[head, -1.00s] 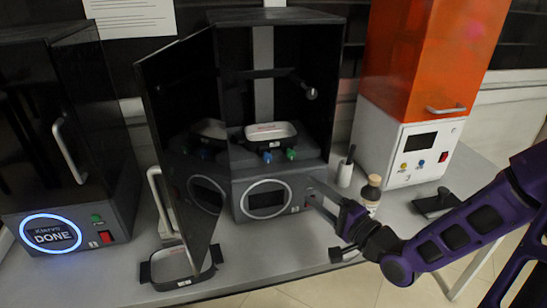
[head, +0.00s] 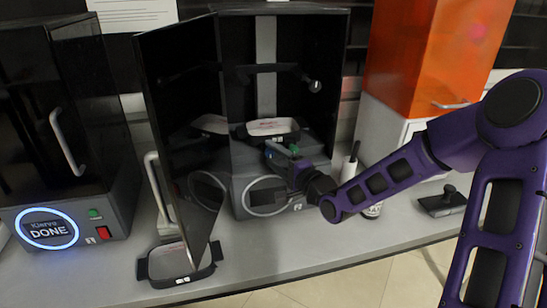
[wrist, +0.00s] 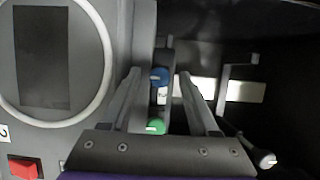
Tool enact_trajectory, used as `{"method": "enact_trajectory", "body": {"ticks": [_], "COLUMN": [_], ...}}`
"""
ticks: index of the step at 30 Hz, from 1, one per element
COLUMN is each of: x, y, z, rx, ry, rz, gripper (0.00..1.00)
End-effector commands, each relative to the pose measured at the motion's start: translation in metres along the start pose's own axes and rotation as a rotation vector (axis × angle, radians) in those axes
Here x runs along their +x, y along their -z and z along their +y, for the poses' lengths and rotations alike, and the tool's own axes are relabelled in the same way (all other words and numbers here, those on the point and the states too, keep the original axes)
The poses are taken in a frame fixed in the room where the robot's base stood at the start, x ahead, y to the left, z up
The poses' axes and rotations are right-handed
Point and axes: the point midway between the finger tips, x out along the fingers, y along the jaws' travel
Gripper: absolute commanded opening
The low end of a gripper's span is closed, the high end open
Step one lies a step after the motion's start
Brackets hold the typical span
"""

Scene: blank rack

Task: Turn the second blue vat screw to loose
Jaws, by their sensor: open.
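The middle printer (head: 268,40) stands with its dark door (head: 180,130) swung open to the left. Inside sits a black-rimmed vat (head: 240,132). My gripper (head: 270,153) is open in front of the vat's front edge. In the wrist view, the blue screw (wrist: 159,76) lies between the fingertips of my gripper (wrist: 159,74), with a finger apart on each side. The green screw (wrist: 155,126) lies nearer the palm; it also shows in the head view (head: 294,149).
A second vat (head: 195,279) lies on the bench below the door. A bottle (head: 372,211) stands right of the printer. A left printer (head: 60,130) reads DONE, and an orange-topped machine (head: 410,50) stands right. The wrist view shows a red switch (wrist: 23,168).

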Motion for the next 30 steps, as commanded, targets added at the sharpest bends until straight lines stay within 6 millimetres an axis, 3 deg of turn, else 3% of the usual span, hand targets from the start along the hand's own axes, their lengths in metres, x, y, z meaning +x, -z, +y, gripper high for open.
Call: {"method": "enact_trajectory", "body": {"ticks": [9, 19, 30], "x": [0.0029, 0.0027, 0.0027], "y": [0.0001, 0.0001, 0.0002], "z": [-0.0001, -0.0002, -0.0013], "rx": [0.000, 0.000, -0.019], "ry": [0.000, 0.001, -0.006], "rz": [0.000, 0.000, 0.000], "gripper": [0.61, 0.02, 0.00]}}
